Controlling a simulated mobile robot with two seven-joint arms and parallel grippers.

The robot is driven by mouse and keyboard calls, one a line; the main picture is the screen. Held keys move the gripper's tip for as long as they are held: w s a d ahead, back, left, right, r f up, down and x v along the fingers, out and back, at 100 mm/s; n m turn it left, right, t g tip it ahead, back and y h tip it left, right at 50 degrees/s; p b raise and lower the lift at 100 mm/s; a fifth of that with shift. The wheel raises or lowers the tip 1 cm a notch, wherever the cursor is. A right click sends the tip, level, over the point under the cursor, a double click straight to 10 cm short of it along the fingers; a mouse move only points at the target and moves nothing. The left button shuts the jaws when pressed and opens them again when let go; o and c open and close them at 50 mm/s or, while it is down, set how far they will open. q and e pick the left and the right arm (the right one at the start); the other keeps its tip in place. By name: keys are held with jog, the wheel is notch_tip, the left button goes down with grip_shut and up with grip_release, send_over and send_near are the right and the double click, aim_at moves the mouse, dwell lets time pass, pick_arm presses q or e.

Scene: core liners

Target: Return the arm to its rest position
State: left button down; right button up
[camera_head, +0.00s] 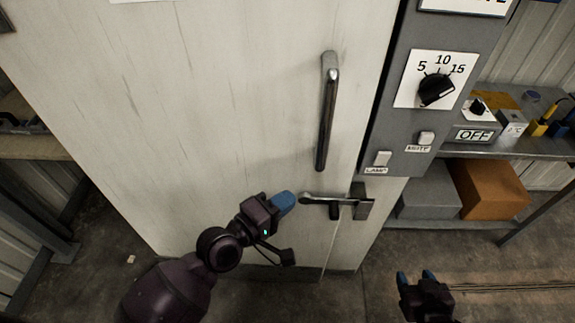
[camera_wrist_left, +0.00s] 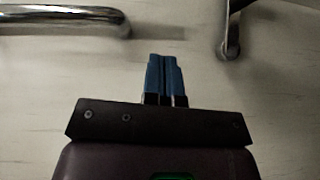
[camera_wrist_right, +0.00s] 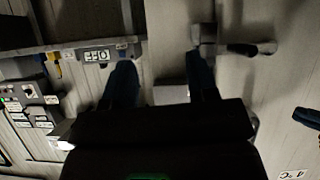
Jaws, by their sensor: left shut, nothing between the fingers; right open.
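My left gripper (camera_head: 284,202) is in front of the white cabinet door (camera_head: 220,110), just left of the tip of the metal latch lever (camera_head: 325,199). Its blue fingers are shut with nothing between them, as the left wrist view (camera_wrist_left: 165,75) also shows. Whether it touches the lever is hard to tell. My right gripper (camera_head: 416,277) is low at the right, away from the door, over the floor. Its two blue fingers stand apart and empty in the right wrist view (camera_wrist_right: 162,85).
A vertical metal handle (camera_head: 327,112) is above the latch. Right of the door is a grey control panel with a black dial (camera_head: 436,90) and a lamp switch (camera_head: 382,158). A shelf (camera_head: 520,149) at the right has a brown box (camera_head: 490,190) and a grey box (camera_head: 428,200) beneath.

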pick_arm(q)
jog(key=a+f+m+t+y, duration=0.1)
jog(key=a+f+m+y, duration=0.3)
jog(key=a, duration=0.3)
jog(key=a+f+m+t+y, duration=0.1)
jog(key=a+m+y, duration=0.2)
jog(key=a+m, duration=0.35)
jog(key=s+a+f+n+g+y, duration=0.1)
jog(key=s+a+f+g+y, duration=0.1)
jog(key=s+a+f+y, duration=0.3)
jog(key=s+a+f, duration=0.4)
jog(key=s+a, duration=0.2)
jog(key=s, duration=0.1)
jog(key=shift+a, duration=0.4)
